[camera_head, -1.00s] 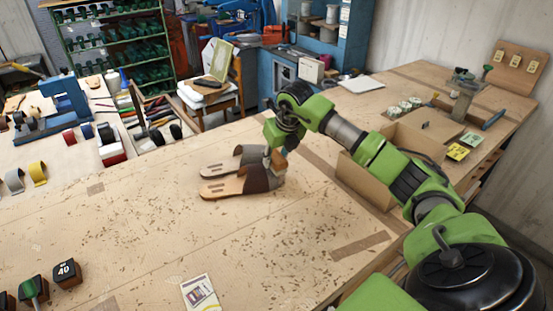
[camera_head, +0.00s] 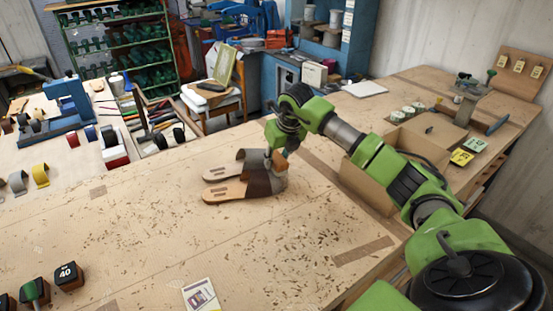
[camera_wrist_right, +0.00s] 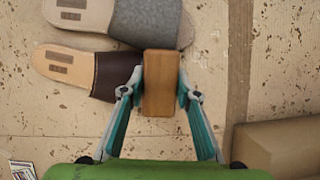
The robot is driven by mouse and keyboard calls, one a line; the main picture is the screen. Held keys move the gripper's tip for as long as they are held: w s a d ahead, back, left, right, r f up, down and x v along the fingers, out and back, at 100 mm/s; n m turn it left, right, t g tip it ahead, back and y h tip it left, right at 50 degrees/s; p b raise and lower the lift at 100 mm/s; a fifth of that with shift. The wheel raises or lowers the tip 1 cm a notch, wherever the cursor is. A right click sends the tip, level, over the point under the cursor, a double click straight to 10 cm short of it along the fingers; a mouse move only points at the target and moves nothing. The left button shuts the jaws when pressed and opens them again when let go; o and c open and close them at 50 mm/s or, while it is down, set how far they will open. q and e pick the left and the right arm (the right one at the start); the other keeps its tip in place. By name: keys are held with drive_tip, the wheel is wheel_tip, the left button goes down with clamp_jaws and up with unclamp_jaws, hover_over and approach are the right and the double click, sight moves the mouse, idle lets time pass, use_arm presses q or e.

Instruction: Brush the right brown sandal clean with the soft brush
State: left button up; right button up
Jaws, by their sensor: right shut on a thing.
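The brown sandal (camera_head: 262,184) lies on the workbench with its dark brown strap at the right end; it also shows in the wrist view (camera_wrist_right: 108,77). A grey-strapped sandal (camera_head: 221,172) lies just beyond it. My right gripper (camera_head: 279,154) is shut on the soft brush (camera_wrist_right: 161,88), of which I see a plain wooden block. The brush (camera_head: 279,163) is at the strap end of the brown sandal and hides part of that end. Its bristles are hidden, and I cannot tell if it touches the strap. My left gripper is out of view.
A cardboard box (camera_head: 369,188) stands right of the sandals, under my right arm. Dark blocks (camera_head: 69,276) and a printed card (camera_head: 201,296) lie near the front. Dark specks dot the bench (camera_head: 150,230), which is otherwise clear around the sandals.

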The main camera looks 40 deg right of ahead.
drive_tip(key=shift+s+a+f, duration=0.1)
drive_tip(key=shift+s+a, duration=0.15)
drive_tip(key=shift+s, duration=0.35)
drive_tip(key=shift+s+a+f, duration=0.1)
drive_tip(key=shift+s+a, duration=0.15)
drive_tip(key=shift+s, duration=0.35)
wheel_tip(320, 180, up, 8)
drive_tip(key=p, duration=0.5)
drive_tip(key=shift+w+d+r, duration=0.1)
drive_tip(key=shift+r, duration=0.1)
drive_tip(key=shift+f, duration=0.1)
